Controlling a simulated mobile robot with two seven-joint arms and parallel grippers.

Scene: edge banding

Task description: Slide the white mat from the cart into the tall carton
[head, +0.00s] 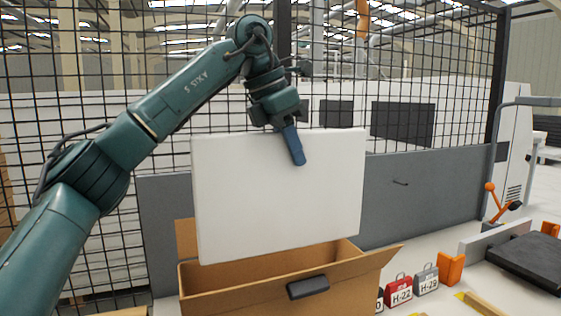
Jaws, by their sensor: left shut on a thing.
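The white mat (270,205) is a flat white panel, upright and slightly tilted, in the middle of the head view. My left gripper (294,150) is shut on its top edge, right of the middle, with a blue finger over the near face. The tall carton (250,298) is brown and open-topped, at the bottom centre, with flaps standing out. The mat's lower edge shows over the carton's opening; whether it is inside the rim cannot be told. The cart cannot be made out. My right gripper is not in view.
Red and grey tagged padlock-like items (399,290) stand right of the carton. An orange bracket (450,268) and a dark flat slab (525,262) lie further right. A grey panel (420,190) and black mesh fence (90,130) stand behind.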

